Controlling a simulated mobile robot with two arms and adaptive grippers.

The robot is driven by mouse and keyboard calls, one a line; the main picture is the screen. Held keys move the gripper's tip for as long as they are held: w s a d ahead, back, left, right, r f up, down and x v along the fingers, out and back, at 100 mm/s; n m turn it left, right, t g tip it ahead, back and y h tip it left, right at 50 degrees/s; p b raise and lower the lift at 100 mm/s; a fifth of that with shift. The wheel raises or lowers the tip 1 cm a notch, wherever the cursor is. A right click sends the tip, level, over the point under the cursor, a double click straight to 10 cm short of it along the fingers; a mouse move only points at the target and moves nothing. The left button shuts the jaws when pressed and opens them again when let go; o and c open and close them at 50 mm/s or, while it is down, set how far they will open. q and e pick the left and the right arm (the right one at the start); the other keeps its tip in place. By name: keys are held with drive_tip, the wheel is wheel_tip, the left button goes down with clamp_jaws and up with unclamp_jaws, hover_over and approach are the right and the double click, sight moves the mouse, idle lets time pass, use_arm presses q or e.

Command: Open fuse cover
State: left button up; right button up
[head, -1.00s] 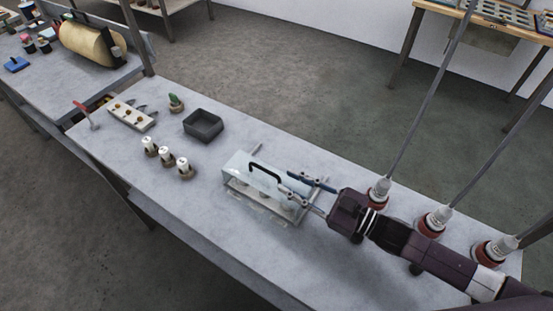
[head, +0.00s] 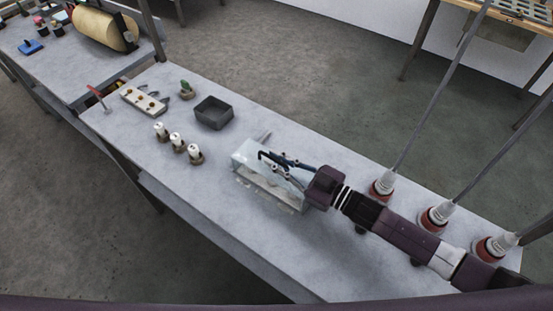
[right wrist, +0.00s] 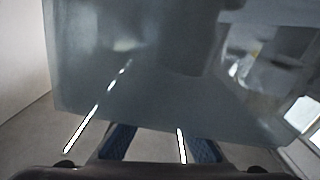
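The fuse cover (head: 245,154) is a clear, pale panel on a low fuse box (head: 272,196) near the middle of the bench. It has a dark arched handle (head: 263,155), which my right gripper partly overlaps. My right gripper (head: 286,164) reaches in from the right, over the cover and close to the handle. In the right wrist view, its blue fingertips (right wrist: 160,145) are apart, and a grey see-through panel (right wrist: 110,80) fills much of the picture. I cannot tell whether the fingers touch the handle or whether the cover is lifted. My left gripper is not in view.
A dark open tray (head: 214,125), a small cactus (head: 187,91), several white-topped fuses (head: 177,143) and a pale socket strip (head: 144,101) stand to the left. Insulators with rods (head: 437,217) line the right side. The bench front (head: 225,215) is clear.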

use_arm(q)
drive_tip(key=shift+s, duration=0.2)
use_arm(e)
clamp_jaws()
use_arm(q)
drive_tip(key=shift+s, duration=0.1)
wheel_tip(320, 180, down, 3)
drive_tip(key=b, duration=0.2)
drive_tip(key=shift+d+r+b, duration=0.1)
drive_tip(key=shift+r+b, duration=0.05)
drive_tip(key=shift+b, duration=0.2)
use_arm(e)
drive_tip(key=w+d, duration=0.4)
drive_tip(key=w, duration=0.1)
drive_tip(key=shift+w, duration=0.35)
drive_tip(key=shift+d, duration=0.1)
drive_tip(key=o, duration=0.5)
unclamp_jaws()
drive_tip(key=v, duration=0.7)
drive_tip(key=shift+d, duration=0.2)
